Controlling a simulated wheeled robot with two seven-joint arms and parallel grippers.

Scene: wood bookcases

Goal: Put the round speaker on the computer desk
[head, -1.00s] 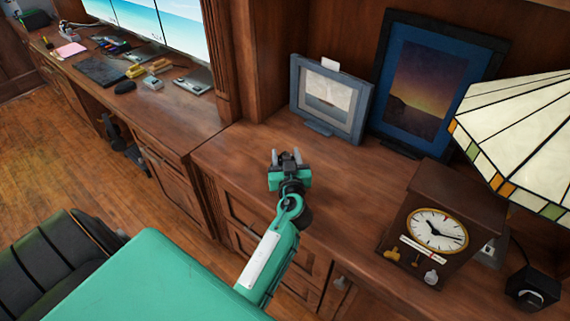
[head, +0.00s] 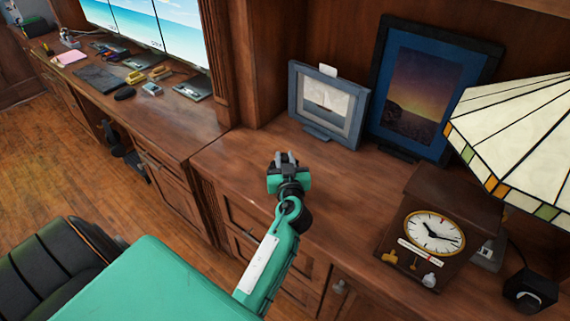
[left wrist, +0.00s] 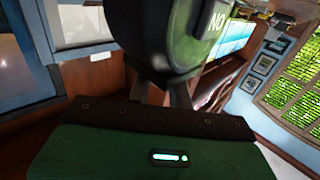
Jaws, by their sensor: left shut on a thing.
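My left gripper (head: 284,160) is over the wood cabinet top in the head view, with its fingers close together. In the left wrist view its fingers (left wrist: 160,92) are shut on a dark green, rounded thing lettered "NO", which I take for the round speaker (left wrist: 185,35). The speaker's upper part is cut off there, and in the head view it is too small and dark to make out. The computer desk (head: 190,118) with its monitors (head: 155,35) stands at the upper left, apart from the gripper. My right gripper is not in view.
A wood upright (head: 217,65) divides the desk from the cabinet top (head: 235,160). Two picture frames (head: 328,104) (head: 432,88), a clock (head: 435,232) and a lamp (head: 520,130) stand right.

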